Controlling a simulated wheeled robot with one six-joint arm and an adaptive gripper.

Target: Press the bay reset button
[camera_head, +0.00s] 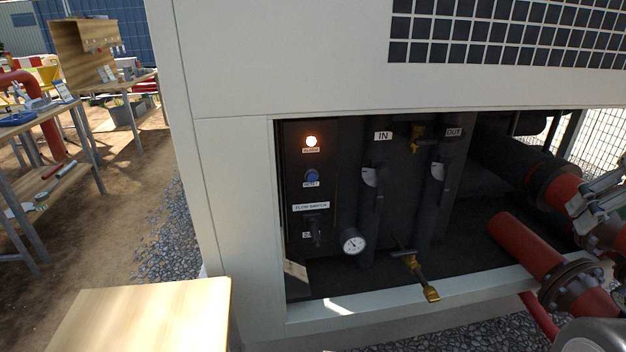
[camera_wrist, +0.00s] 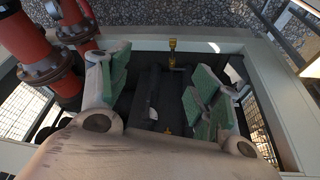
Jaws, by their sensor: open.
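The blue round reset button (camera_head: 312,176) is on the dark control panel (camera_head: 292,190) at the left inside the open bay. A label is below it. Above it, an alarm lamp (camera_head: 312,141) glows orange-white. A label reading flow switch and a dark knob or switch (camera_head: 318,232) are lower on the panel. My gripper (camera_wrist: 160,85) is open and empty in the wrist view, its green-padded fingers spread before the bay opening. I cannot make out the button in the wrist view; the right finger covers part of that side.
Inside the bay are dark pipes labelled IN and OUT, a gauge (camera_head: 353,241) and a yellow-handled valve (camera_head: 420,280). Red flanged pipes (camera_head: 548,262) crowd the right side. The cabinet frame (camera_head: 232,215) edges the opening. A wooden tabletop (camera_head: 150,315) is at lower left.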

